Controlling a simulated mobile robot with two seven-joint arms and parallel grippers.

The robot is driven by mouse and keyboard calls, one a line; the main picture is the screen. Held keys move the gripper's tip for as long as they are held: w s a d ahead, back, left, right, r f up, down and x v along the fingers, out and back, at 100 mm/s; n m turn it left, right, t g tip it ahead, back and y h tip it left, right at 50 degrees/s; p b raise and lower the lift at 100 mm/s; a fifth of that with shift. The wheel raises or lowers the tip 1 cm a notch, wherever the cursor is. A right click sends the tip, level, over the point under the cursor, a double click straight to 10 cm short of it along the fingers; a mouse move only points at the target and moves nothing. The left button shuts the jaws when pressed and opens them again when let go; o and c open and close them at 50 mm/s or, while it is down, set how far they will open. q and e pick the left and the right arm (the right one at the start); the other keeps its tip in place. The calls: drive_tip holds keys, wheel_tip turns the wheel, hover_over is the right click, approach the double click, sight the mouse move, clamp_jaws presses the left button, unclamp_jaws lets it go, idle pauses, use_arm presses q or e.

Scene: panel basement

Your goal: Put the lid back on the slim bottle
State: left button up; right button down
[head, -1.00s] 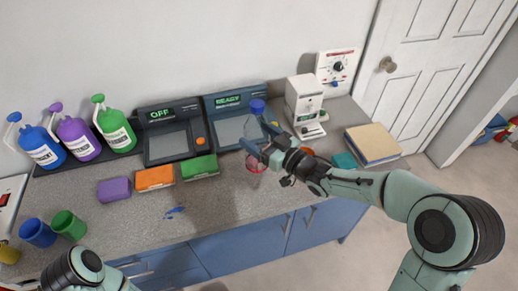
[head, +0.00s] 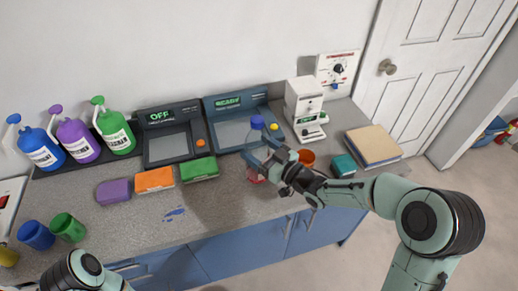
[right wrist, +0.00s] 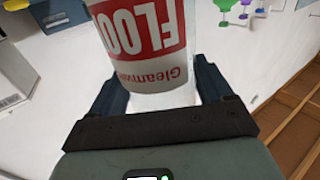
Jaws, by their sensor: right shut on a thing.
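My right gripper (head: 258,160) is shut on a bottle and holds it over the right part of the counter. I cannot tell whether the blue top is a separate lid, nor whether the bottle touches the counter. My left gripper is out of view.
Behind the bottle stand a READY station (head: 236,120) and a white machine (head: 305,110). Sponges (head: 155,180) and pump bottles (head: 75,138) are left. The front counter is mostly clear.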

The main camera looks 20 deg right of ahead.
drive_tip(key=shift+f, duration=0.15)
drive_tip(key=shift+c, duration=1)
unclamp_jaws()
drive_tip(key=shift+o, duration=1)
drive_tip(key=b+v, duration=0.1)
drive_tip(key=v, duration=1.1)
drive_tip(key=shift+s, duration=0.1)
